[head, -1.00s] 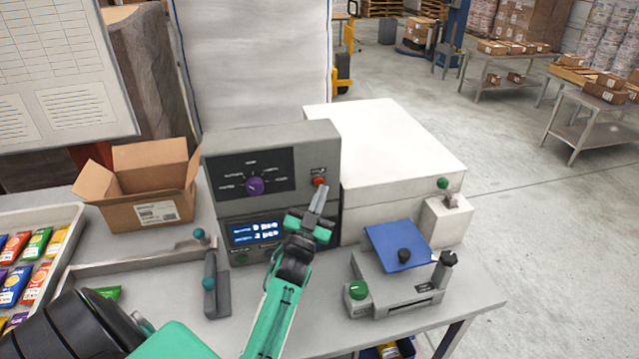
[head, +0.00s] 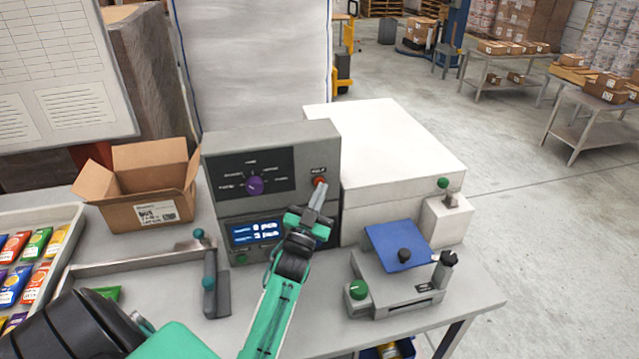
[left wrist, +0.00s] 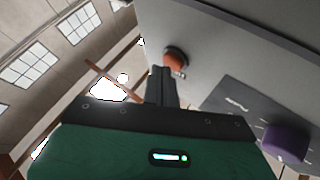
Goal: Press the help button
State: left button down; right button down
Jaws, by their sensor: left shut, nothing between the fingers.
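The help button (head: 320,181) is a small red-orange button at the upper right of the grey control box (head: 327,150). In the left wrist view the button (left wrist: 176,58) stands out from the grey panel just beyond the fingertips. My left gripper (head: 319,190) is shut and empty, with its fingertips at the button's lower edge in the head view. In the left wrist view the shut fingers (left wrist: 162,72) lie close beside the button; I cannot tell whether they touch it. My right gripper is not in view.
A purple knob (head: 255,185) and a lit display (head: 254,232) are on the same panel. A white box-shaped machine (head: 400,140) stands right of it. An open carton (head: 135,212) and a tray of colourful packets (head: 72,222) are left. A blue-plated device (head: 398,247) sits front right.

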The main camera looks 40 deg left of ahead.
pick_arm(q)
jog(key=shift+w, duration=0.1)
dwell(0.3)
jog(key=shift+w+a, duration=0.15)
jog(key=shift+a, duration=0.1)
dwell(0.3)
jog(key=shift+d, duration=0.1)
jog(key=shift+s+d, duration=0.55)
jog(key=s+d+p, duration=0.1)
jog(key=s+d, duration=0.2)
jog(key=shift+s+d, duration=0.15)
jog(key=shift+d, duration=0.25)
dwell(0.3)
dwell(0.5)
